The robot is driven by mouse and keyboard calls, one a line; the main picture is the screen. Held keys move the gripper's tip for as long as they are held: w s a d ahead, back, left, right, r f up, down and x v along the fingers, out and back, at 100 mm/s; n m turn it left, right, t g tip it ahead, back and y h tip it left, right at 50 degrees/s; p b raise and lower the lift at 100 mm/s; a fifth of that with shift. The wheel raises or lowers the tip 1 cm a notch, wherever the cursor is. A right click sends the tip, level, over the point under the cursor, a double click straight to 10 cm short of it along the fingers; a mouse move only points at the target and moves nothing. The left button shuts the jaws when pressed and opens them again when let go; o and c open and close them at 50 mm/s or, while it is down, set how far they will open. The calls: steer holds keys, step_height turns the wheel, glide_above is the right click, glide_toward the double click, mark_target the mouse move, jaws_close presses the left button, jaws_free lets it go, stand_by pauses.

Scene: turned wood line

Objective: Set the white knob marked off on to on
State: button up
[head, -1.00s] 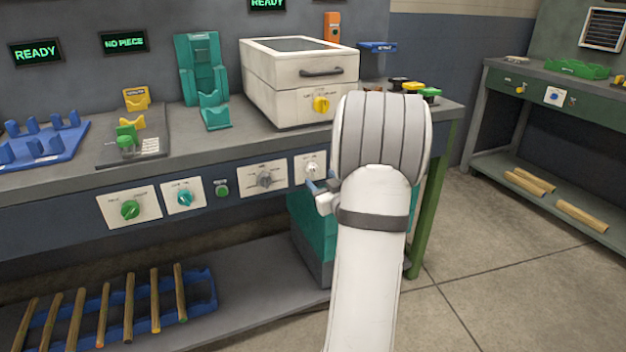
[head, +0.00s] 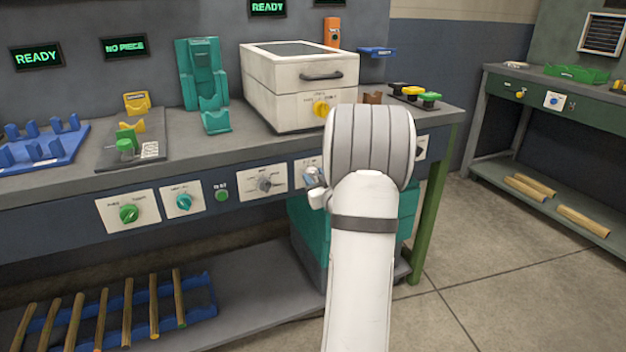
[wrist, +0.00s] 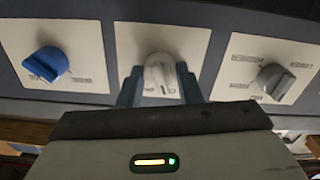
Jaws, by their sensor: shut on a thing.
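The white knob (wrist: 159,72) sits on a white plate (wrist: 192,42) in the middle of the wrist view. Part of a marking shows below the knob, but my gripper covers most of it. My gripper (wrist: 160,88) has one finger on each side of the knob and is shut on it. In the head view my gripper (head: 314,180) is at the bench front, where my arm and hand hide the knob and part of its plate (head: 300,170).
In the wrist view a blue knob (wrist: 46,63) is left and a grey knob (wrist: 277,80) right, each on its own plate. In the head view a green knob (head: 129,213), a teal knob (head: 184,201) and a green button (head: 222,194) line the bench front. A white box (head: 290,95) stands above.

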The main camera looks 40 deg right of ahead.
steer(key=shift+c, duration=1.4)
steer(key=shift+a+f, duration=0.15)
steer(key=shift+a, duration=0.15)
steer(key=shift+d, duration=0.1)
steer(key=shift+c, duration=0.2)
steer(key=shift+r+m+p, duration=0.2)
steer(key=shift+m+p, duration=0.2)
steer(key=shift+m, duration=0.7)
steer(key=m+p, duration=0.1)
steer(key=m, duration=0.2)
steer(key=shift+d, duration=0.1)
steer(key=shift+m+p, duration=0.7)
steer(key=shift+m, duration=1.1)
